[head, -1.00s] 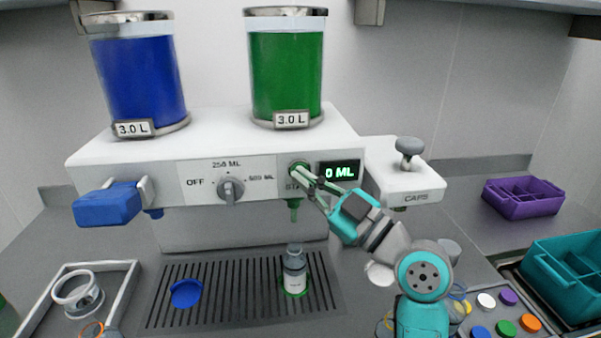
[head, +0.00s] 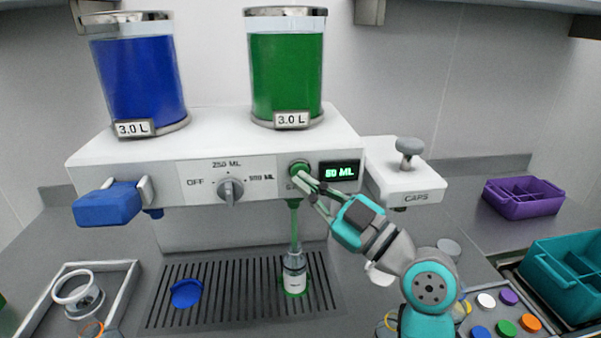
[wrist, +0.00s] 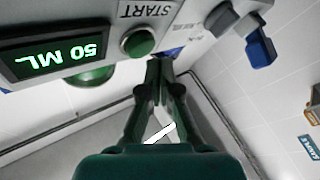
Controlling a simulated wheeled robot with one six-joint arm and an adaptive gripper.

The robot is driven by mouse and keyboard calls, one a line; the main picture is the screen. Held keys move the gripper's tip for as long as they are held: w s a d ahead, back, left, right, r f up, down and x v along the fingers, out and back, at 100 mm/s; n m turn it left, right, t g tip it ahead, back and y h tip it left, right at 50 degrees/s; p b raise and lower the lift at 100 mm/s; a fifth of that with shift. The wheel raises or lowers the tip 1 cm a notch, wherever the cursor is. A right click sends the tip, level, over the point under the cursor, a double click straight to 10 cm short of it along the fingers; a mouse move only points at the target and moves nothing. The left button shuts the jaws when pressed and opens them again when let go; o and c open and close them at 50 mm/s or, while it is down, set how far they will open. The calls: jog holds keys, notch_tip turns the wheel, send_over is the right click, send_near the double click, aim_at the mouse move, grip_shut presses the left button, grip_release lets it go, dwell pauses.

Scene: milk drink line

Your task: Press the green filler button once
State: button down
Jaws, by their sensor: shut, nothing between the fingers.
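The green filler button (head: 299,168) is on the front panel of the white filling machine (head: 345,150); it also shows under the START label in the wrist view (wrist: 138,42). My gripper (head: 299,179) is shut and empty, its fingertips just below and in front of the button. In the wrist view, the fingertips (wrist: 160,64) are clear of the button face. The display (wrist: 50,55) reads 50 ML. A green stream (head: 294,226) runs from the nozzle into the small bottle (head: 295,273) standing on the drip grate (head: 235,300).
A green tank (head: 287,75) and a blue tank (head: 140,80) stand on the machine. The dial (head: 230,190) sits left of the button, and a blue handle (head: 107,203) juts out farther left. The caps unit (head: 405,185) is close to my arm's right.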

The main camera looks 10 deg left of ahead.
jog(key=shift+s+d, duration=0.25)
jog(key=shift+s, duration=0.55)
jog(key=shift+s+d, duration=0.2)
jog(key=shift+s, duration=0.6)
jog(key=shift+s+d, duration=0.25)
jog(key=shift+s, duration=0.55)
